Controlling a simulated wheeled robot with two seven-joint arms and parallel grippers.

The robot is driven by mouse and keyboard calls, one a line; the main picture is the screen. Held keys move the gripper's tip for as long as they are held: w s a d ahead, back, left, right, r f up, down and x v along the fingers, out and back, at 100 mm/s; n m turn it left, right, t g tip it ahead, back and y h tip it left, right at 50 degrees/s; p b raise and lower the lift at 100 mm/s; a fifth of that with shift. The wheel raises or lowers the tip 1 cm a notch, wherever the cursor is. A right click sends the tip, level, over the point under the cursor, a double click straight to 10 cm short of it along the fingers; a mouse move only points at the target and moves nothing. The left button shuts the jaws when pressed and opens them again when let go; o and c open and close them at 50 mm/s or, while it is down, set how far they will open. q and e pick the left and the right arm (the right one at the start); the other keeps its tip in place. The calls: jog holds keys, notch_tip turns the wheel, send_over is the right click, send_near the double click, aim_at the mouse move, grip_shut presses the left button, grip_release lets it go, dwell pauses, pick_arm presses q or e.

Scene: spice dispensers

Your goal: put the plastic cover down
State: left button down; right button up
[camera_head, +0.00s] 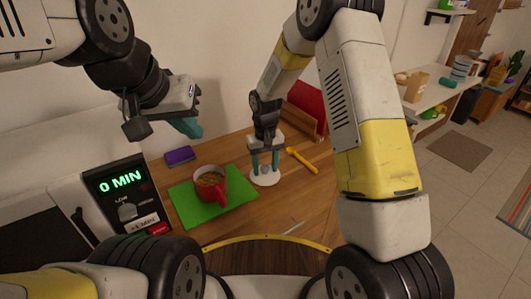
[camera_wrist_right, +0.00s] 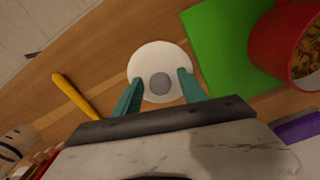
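The plastic cover (camera_head: 265,179) is a white disc with a grey knob. It appears to lie flat on the wooden table, just right of the green mat. My right gripper (camera_head: 265,161) points down over it. In the right wrist view its teal fingers (camera_wrist_right: 158,92) are spread on either side of the cover's knob (camera_wrist_right: 159,83), with gaps visible, so it looks open. My left gripper (camera_head: 187,126) is raised at the upper left, away from the cover; its finger gap is hidden.
A red mug (camera_head: 211,187) with food inside stands on the green mat (camera_head: 184,208). A purple block (camera_head: 179,156) lies behind it. A microwave (camera_head: 124,200) showing "0 MIN" is at the left. A yellow stick (camera_head: 301,160) lies right of the cover.

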aim_at(266, 166)
notch_tip(266, 166, up, 12)
jog(key=s+d+r+m+t+y, duration=0.1)
jog(key=s+d+r, duration=0.35)
jog(key=r, duration=0.25)
jog(key=s+d+r+t, duration=0.2)
jog(key=s+d+r, duration=0.25)
jog(key=r, duration=0.25)
jog(key=s+d+r+m+t, duration=0.1)
jog(key=s+d+r, duration=0.1)
jog(key=s, duration=0.5)
jog(key=s+d+r+m+t+y, duration=0.1)
jog(key=s+d+r+t, duration=0.1)
jog(key=s, duration=0.6)
jog(key=shift+d, duration=0.85)
